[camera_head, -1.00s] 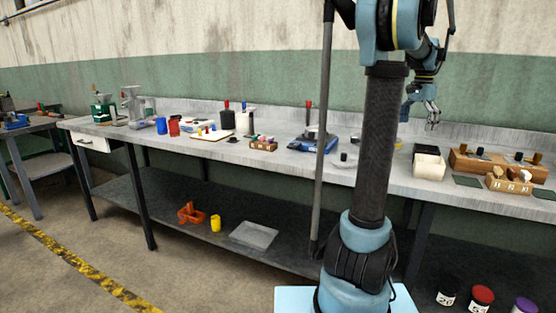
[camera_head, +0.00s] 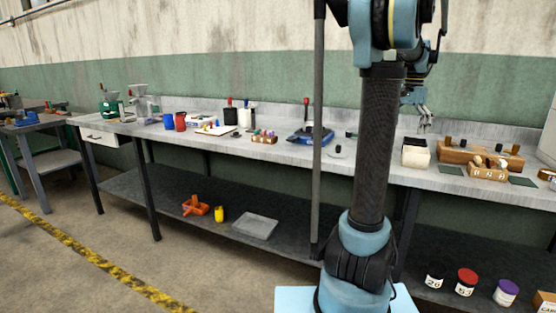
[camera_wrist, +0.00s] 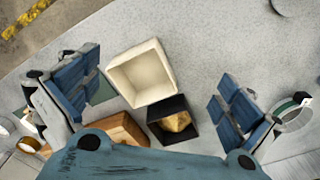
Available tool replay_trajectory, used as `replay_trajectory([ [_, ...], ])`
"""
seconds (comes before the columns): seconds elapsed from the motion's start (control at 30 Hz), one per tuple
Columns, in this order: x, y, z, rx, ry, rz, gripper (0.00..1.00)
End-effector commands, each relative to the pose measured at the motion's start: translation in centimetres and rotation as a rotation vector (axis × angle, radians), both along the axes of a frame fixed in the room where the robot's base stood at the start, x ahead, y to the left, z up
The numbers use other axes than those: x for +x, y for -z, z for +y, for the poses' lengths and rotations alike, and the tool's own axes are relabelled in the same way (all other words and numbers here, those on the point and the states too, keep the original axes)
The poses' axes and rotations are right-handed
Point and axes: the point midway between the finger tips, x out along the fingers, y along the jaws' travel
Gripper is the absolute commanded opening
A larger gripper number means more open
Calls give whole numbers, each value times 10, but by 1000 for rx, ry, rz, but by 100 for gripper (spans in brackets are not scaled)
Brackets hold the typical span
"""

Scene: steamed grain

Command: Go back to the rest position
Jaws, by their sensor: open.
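My gripper (camera_head: 424,124) hangs above the right part of the grey workbench (camera_head: 330,160) in the head view. In the wrist view its two blue fingers (camera_wrist: 158,90) are spread wide with nothing between them. Below them are an empty cream box (camera_wrist: 143,72) and a dark box (camera_wrist: 185,138) with a brownish-yellow lump inside. The cream box also shows in the head view (camera_head: 415,158), just below my gripper and apart from it.
A wooden block with knobs (camera_head: 455,154) and a smaller wooden holder (camera_head: 487,173) stand right of the boxes. A blue device (camera_head: 306,136) is left of my arm. A lower shelf holds an orange item (camera_head: 195,206) and a grey tray (camera_head: 255,227). Labelled jars (camera_head: 467,282) stand at lower right.

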Motion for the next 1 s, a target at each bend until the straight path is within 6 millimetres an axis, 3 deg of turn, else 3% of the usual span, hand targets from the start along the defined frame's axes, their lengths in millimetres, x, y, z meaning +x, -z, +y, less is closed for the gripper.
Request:
replay_trajectory([
  [0.27, -23, 13, 56, -12, -140, -18, 100],
  [0.47, -57, 37, 114, -28, -307, -40, 100],
  [0.7, -106, 76, 175, -48, -515, -67, 100],
  [1.0, -171, 139, 233, -73, -774, -102, 100],
])
